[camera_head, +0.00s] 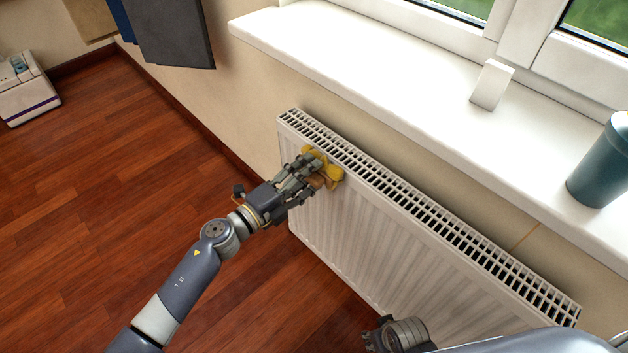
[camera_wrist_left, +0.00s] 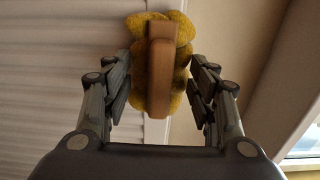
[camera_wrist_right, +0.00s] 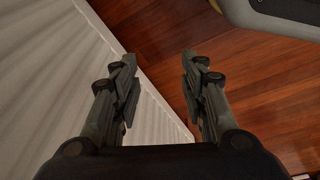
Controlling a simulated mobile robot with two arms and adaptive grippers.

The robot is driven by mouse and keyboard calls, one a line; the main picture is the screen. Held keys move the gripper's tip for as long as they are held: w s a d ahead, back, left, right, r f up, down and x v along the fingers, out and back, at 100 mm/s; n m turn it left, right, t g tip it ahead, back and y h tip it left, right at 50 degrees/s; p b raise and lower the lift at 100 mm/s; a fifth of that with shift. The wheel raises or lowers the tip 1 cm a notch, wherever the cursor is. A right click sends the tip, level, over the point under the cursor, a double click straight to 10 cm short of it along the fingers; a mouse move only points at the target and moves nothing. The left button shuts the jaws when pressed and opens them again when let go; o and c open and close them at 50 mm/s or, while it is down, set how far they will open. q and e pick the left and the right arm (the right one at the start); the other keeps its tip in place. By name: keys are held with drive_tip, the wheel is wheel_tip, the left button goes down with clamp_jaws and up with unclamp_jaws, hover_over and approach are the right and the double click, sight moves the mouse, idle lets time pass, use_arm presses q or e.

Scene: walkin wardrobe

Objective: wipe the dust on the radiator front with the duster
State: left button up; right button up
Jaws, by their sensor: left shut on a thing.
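The duster (camera_head: 335,172) has a yellow fuzzy head and a wooden-brown grip. My left gripper (camera_head: 308,176) is shut on it and holds it at the upper left part of the white ribbed radiator front (camera_head: 400,235). In the left wrist view the duster (camera_wrist_left: 160,65) sits between the fingers, its yellow head against or very close to the radiator (camera_wrist_left: 60,80).
A white windowsill (camera_head: 400,75) runs above the radiator, with a small white block (camera_head: 492,85) and a teal cup (camera_head: 602,165) on it. Dark cloths (camera_head: 170,35) hang at the upper left. A white device (camera_head: 28,90) stands on the wooden floor (camera_head: 110,185), which is otherwise clear.

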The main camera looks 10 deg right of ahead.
use_arm(q)
drive_tip(key=shift+w+a, duration=0.1)
drive_tip(key=shift+w, duration=0.05)
drive_tip(key=shift+w+a, duration=0.25)
drive_tip(key=shift+w, duration=0.1)
drive_tip(key=shift+w+a, duration=0.15)
drive_tip(key=shift+w, duration=0.15)
drive_tip(key=shift+w+a+b, duration=0.55)
drive_tip(key=shift+w+a, duration=0.3)
drive_tip(key=shift+w, duration=0.25)
drive_tip(key=shift+w+a+b, duration=0.5)
drive_tip(key=shift+w+a, duration=0.3)
drive_tip(key=shift+w, duration=0.3)
use_arm(e)
wheel_tip(320, 180, up, 8)
drive_tip(key=w, duration=0.1)
drive_tip(key=shift+w+f, duration=0.2)
drive_tip(key=shift+w, duration=0.1)
use_arm(q)
drive_tip(key=p+v, duration=0.1)
drive_tip(key=v, duration=0.5)
use_arm(e)
drive_tip(key=shift+s+f, duration=0.2)
drive_tip(key=shift+f, duration=1.05)
drive_tip(key=shift+s+f, duration=0.2)
drive_tip(key=shift+f, duration=1)
